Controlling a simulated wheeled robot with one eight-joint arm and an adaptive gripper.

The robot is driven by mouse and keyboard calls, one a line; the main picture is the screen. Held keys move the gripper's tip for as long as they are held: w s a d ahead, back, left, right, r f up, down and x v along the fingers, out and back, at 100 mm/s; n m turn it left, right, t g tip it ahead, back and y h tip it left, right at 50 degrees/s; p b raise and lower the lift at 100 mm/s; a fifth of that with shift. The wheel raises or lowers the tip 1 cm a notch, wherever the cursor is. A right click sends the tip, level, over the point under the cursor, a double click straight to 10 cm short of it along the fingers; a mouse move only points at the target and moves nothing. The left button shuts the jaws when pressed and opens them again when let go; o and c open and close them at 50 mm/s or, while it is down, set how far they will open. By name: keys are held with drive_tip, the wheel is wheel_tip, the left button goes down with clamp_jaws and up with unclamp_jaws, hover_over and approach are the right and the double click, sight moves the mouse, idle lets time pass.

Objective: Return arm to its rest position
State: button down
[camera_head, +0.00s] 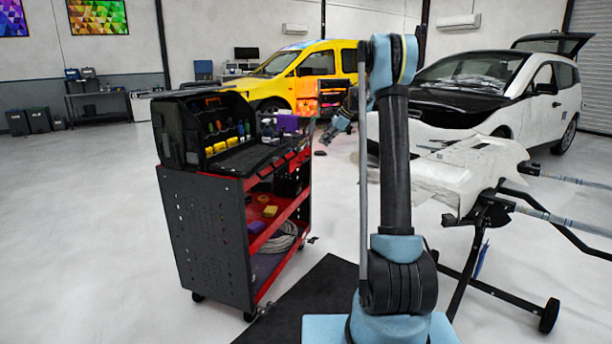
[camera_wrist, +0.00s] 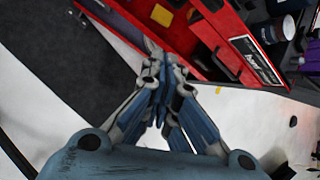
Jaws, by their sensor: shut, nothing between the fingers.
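My gripper is seen from behind in the wrist view (camera_wrist: 158,65), with its fingers together and nothing between them. In the head view part of my gripper (camera_head: 336,128) shows past the upright arm, small and partly hidden by it. In the wrist view the fingertips overlap the picture of the red cart's edge; I cannot tell the gap between them. The red and black tool cart (camera_head: 215,240) stands left of my arm in the head view, and its red drawers (camera_wrist: 225,45) fill the top of the wrist view.
An open black tool bag (camera_head: 205,130) stands on the cart. A white car panel (camera_head: 465,175) rests on a black stand (camera_head: 480,215) to the right. A yellow car (camera_head: 305,72) and a white car (camera_head: 510,90) are behind. A dark mat (camera_head: 300,300) lies below; the left floor is clear.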

drive_tip(key=s+d+r+n+h, duration=0.15)
drive_tip(key=s+n, duration=0.25)
drive_tip(key=s, duration=1.3)
drive_tip(key=s+d+r+n+h, duration=0.15)
drive_tip(key=s+n, duration=0.35)
drive_tip(key=s, duration=1.3)
drive_tip(key=s+d+f+n+h, duration=0.1)
drive_tip(key=s+d+f+n, duration=0.1)
drive_tip(key=s+f, duration=0.4)
drive_tip(key=s+d+f+n+h, duration=0.1)
drive_tip(key=s+f, duration=0.5)
drive_tip(key=s, duration=0.7)
drive_tip(key=s+d+f+n+h, duration=0.1)
drive_tip(key=s+d+f+n, duration=0.2)
drive_tip(key=s, duration=0.7)
wheel_tip(320, 180, down, 3)
drive_tip(key=shift+d+f+n+g, duration=0.1)
drive_tip(key=shift+d+n+g, duration=0.3)
drive_tip(key=shift+n, duration=0.7)
drive_tip(key=shift+w+f, duration=0.15)
drive_tip(key=shift+w, duration=0.35)
